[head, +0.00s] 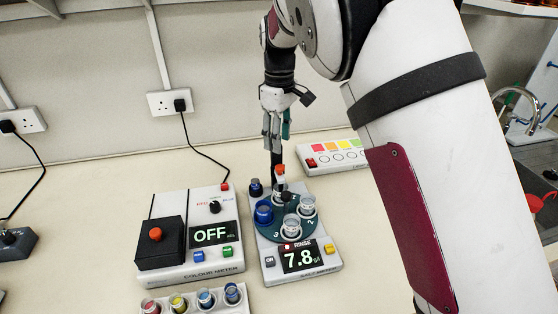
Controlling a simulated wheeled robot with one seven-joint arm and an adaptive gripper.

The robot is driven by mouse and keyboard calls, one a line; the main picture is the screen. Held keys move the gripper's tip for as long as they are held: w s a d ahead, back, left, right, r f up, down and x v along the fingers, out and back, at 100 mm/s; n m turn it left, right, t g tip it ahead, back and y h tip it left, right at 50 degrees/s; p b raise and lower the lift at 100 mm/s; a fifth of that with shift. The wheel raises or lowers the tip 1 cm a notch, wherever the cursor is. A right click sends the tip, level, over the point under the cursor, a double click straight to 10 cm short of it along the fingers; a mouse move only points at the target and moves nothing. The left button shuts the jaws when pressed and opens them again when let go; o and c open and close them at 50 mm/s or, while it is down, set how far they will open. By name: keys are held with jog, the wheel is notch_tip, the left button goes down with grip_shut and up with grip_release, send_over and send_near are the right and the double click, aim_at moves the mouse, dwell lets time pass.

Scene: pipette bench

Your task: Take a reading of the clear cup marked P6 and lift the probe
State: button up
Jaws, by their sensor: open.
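A grey meter (268,262) stands in mid-bench, its screen (299,258) showing 7.8 and a red mark beside the word RINSE. On it is a dark teal numbered turntable (273,233) with clear cups, at the right (307,206) and the front (292,225), and a blue cup (264,212) at the left. I cannot read a P6 mark on any cup. A dark upright part with an orange and white top (281,171) rises behind the cups; it may be the probe. My gripper (276,146) is open, pointing down just above or behind it; contact is unclear.
A colour meter (190,265) reading OFF, with a black box and red knob, stands close at left. A rack of coloured vials (205,299) is in front. A colour chart box (335,156) lies behind right. My arm covers the right side.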

aim_at(280, 166)
notch_tip(280, 166, down, 8)
jog(key=shift+f+p, duration=0.1)
jog(key=shift+p, duration=0.6)
grip_shut()
